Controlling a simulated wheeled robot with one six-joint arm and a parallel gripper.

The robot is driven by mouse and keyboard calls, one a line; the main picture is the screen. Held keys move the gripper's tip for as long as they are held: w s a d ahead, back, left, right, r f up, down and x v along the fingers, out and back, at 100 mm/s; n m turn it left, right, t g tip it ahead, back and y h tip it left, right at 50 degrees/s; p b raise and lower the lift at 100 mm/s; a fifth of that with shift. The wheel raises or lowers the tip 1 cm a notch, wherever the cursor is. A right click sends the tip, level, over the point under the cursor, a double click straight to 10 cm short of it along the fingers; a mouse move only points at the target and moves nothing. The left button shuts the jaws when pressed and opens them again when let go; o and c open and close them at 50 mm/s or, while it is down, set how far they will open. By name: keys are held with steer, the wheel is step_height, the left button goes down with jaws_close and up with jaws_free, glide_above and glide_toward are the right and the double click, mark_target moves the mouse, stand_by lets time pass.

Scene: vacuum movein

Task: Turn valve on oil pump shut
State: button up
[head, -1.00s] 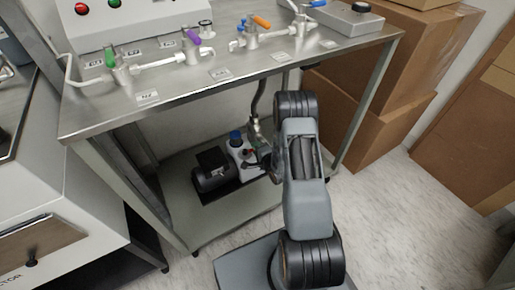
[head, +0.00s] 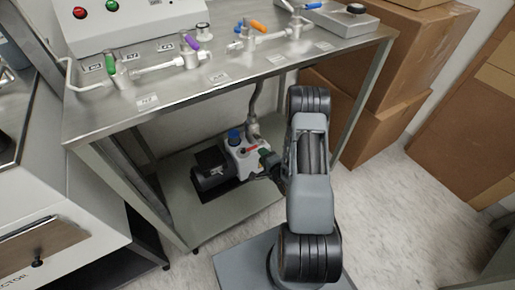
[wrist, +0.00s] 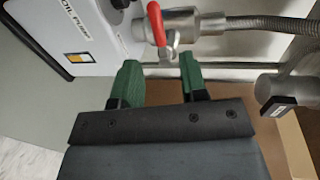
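The oil pump (head: 240,153) stands on the lower shelf, with a white body, a blue cap and a black motor. Its labelled white side (wrist: 75,38) shows at the upper left of the wrist view. My gripper (wrist: 160,72) has green finger pads and is open and empty. The handle is just beyond the fingertips, in line with the gap, and appears apart from them. In the head view my gripper (head: 266,158) is beside the pump.
A ribbed metal hose (wrist: 270,24) leads right from the valve, and another pipe fitting (wrist: 285,92) is at the right. The steel tabletop (head: 215,92) above holds several coloured valves. Cardboard boxes (head: 395,70) stand at the right. Floor to the right of my arm is clear.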

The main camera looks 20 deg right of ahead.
steer(key=v, duration=0.6)
steer(key=shift+s+p, duration=0.2)
steer(key=shift+p, duration=0.25)
